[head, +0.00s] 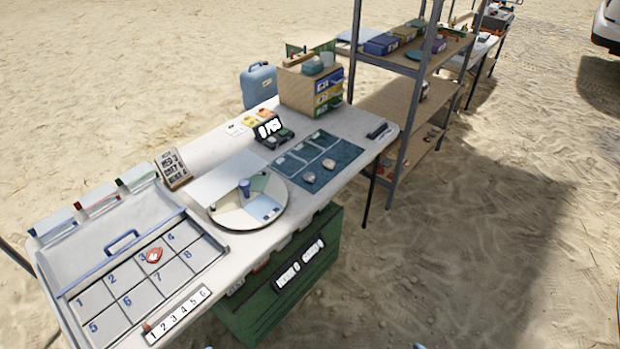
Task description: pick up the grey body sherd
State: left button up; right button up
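Two small pale, greyish sherds lie on the dark blue-green sectioned mat (345,151) on the white table. One sherd (309,177) is near the mat's front edge, and the other sherd (328,163) is a little behind it to the right. At this size I cannot tell which is the grey body sherd. A red-brown sherd (154,255) with a white mark lies in the numbered tray (132,273), by cell 3.
A round turntable (233,218) with coloured sectors stands between tray and mat. A drawer box (298,95) and blue jerrycan (258,84) are behind. A metal shelf (402,101) stands right of the table. A green crate (262,318) is below. Sand lies open at right.

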aim_at(310, 177)
jog(key=i+l, duration=0.8)
jog(key=l, duration=0.25)
jog(key=i+l, duration=0.45)
jog(key=l+u, duration=0.1)
jog(key=u, duration=0.4)
jog(key=i+l+u, duration=0.1)
jog(key=u, duration=0.35)
jog(key=l+u, duration=0.2)
jog(key=u, duration=0.95)
